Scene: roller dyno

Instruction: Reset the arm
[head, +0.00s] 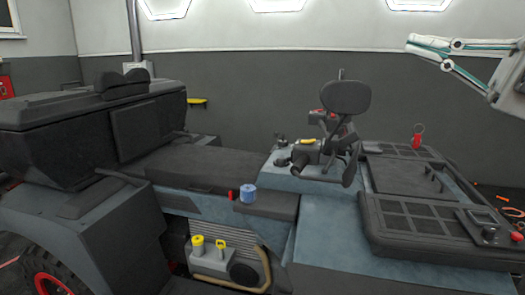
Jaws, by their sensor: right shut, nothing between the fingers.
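My right gripper (410,42) comes in from the upper right edge, high against the wall. Its two white and teal fingers bow apart at the knuckles and meet at the tips, pointing left. It is shut and empty, in the air above the right part of the vehicle, touching nothing. My left gripper is not in view.
A large grey-blue vehicle (335,225) fills the floor ahead. Open air surrounds my gripper.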

